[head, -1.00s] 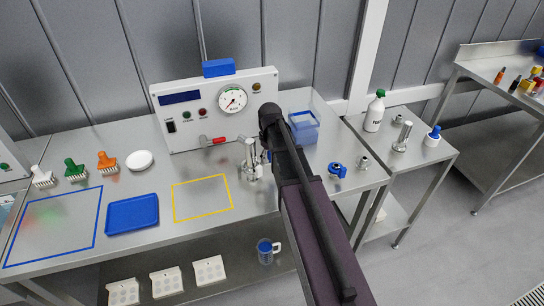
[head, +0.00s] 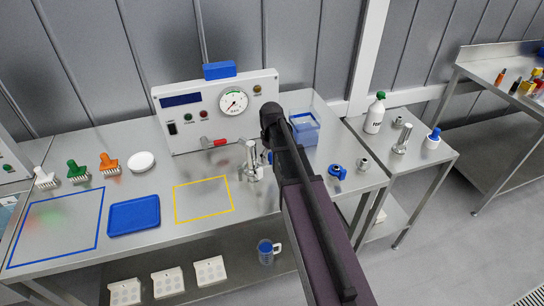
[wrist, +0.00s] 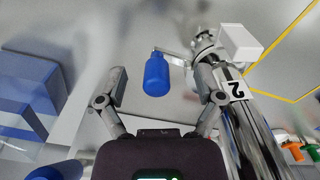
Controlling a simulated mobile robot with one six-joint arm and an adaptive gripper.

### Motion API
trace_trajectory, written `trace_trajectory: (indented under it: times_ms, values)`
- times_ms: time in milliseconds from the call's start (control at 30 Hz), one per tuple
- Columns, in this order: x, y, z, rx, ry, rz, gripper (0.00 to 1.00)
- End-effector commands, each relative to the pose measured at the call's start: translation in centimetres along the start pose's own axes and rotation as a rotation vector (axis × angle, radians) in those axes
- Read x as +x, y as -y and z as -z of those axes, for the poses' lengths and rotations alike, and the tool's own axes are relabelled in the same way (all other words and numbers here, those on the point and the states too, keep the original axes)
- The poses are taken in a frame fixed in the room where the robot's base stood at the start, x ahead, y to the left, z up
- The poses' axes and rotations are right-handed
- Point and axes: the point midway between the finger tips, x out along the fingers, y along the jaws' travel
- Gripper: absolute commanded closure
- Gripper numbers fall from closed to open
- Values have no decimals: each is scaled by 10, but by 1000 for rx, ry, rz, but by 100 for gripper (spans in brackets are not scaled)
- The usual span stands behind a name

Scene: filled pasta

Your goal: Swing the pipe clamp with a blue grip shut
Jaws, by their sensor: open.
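The blue grip (wrist: 157,78) is a rounded cylinder on a thin metal lever, joined to the pipe clamp (wrist: 205,42) at the top of a shiny pipe with a tag marked 2 (wrist: 236,90). In the wrist view my gripper (wrist: 161,72) is open, with one finger on each side of the blue grip and visible gaps to both. I cannot tell whether the clamp is fully swung open. In the head view the pipe assembly (head: 253,165) stands on the table beside my arm, which hides my gripper and most of the grip.
A control panel with a gauge (head: 233,102) and red-handled valve (head: 214,143) stands behind. A clear blue-rimmed container (head: 303,131) is to the right. A blue tray (head: 134,215) and a bare yellow-outlined area (head: 203,217) lie to the left.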

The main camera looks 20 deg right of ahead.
Motion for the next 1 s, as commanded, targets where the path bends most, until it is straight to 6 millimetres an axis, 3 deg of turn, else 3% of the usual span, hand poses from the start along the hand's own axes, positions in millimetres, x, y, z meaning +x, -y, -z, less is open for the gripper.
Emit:
trace_trajectory:
  times_ms: [800,1000]
  values:
    - [-62,0,0,1,0,0,14]
    - [-69,0,0,1,0,0,14]
